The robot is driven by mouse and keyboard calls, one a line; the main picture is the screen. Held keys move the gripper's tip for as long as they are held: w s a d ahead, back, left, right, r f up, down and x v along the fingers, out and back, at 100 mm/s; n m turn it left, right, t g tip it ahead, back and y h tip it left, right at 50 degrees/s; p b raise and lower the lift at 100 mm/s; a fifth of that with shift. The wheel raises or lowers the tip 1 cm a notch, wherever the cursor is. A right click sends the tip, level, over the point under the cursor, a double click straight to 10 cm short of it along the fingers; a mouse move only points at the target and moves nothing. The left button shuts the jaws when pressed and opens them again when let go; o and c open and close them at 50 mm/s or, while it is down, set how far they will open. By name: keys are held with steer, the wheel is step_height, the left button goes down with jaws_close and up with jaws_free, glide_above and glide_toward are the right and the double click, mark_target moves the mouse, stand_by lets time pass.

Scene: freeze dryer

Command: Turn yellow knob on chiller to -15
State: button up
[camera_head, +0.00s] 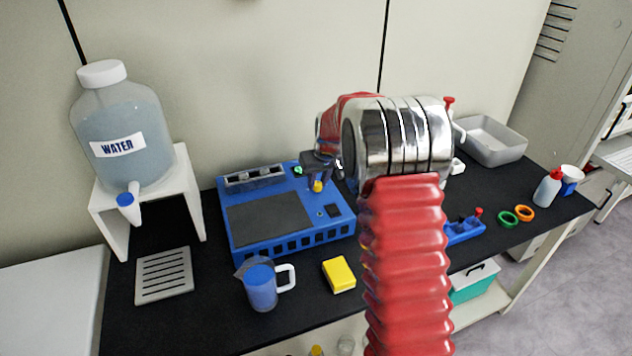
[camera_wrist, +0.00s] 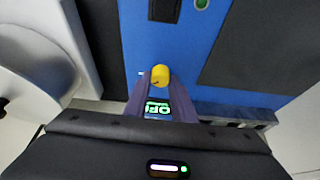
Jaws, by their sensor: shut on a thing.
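The chiller (camera_head: 290,236) is a blue box with a dark flat top panel, on the black bench; its blue top also fills much of the wrist view (camera_wrist: 210,75). The yellow knob (camera_head: 317,187) sits on its top near the back right, and shows in the wrist view (camera_wrist: 161,73). My gripper (camera_head: 318,178) reaches down over the knob, and its two fingertips (camera_wrist: 160,82) are shut on it from either side. A lit green display (camera_wrist: 157,107) shows between the fingers, partly cut off, its text not fully readable. The knob's setting cannot be read.
A water jug (camera_head: 130,150) on a white stand (camera_head: 186,185) is at left. A blue-filled pitcher (camera_head: 262,285) and yellow sponge (camera_head: 339,274) lie in front of the chiller. A grey basin (camera_head: 490,139) is at the back right. My arm hides the bench's middle.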

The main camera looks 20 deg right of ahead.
steer(key=n+y, duration=0.2)
steer(key=n, duration=0.4)
steer(key=shift+d, duration=0.15)
steer(key=n+g+y, duration=0.1)
steer(key=n, duration=0.4)
steer(key=shift+w+d+g+y, duration=0.15)
steer(key=shift+g+y, duration=0.25)
steer(key=shift+n, duration=0.3)
steer(key=o, duration=1.1)
steer(key=shift+c, duration=0.2)
steer(key=v, duration=1.3)
steer(key=shift+d+r, duration=0.2)
steer(key=shift+r, duration=0.15)
